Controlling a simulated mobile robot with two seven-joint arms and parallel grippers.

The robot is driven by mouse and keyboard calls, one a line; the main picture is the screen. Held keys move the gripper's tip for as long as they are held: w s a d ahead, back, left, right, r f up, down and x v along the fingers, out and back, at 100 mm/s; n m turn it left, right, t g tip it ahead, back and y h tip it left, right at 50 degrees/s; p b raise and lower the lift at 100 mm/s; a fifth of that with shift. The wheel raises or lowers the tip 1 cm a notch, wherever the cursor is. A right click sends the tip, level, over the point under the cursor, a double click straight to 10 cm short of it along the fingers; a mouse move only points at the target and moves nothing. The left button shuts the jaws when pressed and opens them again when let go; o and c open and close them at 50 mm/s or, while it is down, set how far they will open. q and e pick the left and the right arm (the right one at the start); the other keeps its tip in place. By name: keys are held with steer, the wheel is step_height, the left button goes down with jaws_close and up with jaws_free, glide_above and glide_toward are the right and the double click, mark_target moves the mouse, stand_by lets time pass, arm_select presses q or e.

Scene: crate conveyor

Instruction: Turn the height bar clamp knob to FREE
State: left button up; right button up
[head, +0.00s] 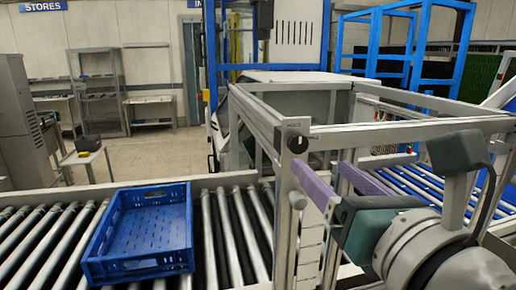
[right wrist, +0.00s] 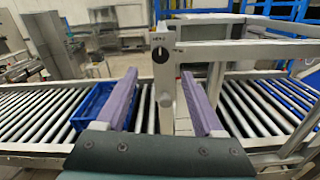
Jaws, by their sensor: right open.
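The dark round clamp knob (head: 298,143) sits on the near end of the grey height bar frame, under a small dark label I cannot read. It also shows in the right wrist view (right wrist: 160,54), just beyond and between the fingertips. My right gripper (head: 320,165) has purple fingers spread apart with nothing between them, a little short of the knob. In the right wrist view the open fingers (right wrist: 159,74) straddle the line to the knob's post, apart from it. The knob's exact setting is too small to tell. My left gripper is not in view.
A blue crate (head: 104,262) sits on the roller conveyor (head: 35,240) at the left. Grey frame rails (head: 410,130) run right from the knob's post. Another roller line (head: 405,180) lies behind my right arm. Blue posts and shelving stand farther back.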

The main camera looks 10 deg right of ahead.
mark_target(299, 147)
steer(key=w, duration=0.8)
steer(key=shift+a+p, duration=0.15)
steer(key=shift+p, duration=0.15)
jaws_close()
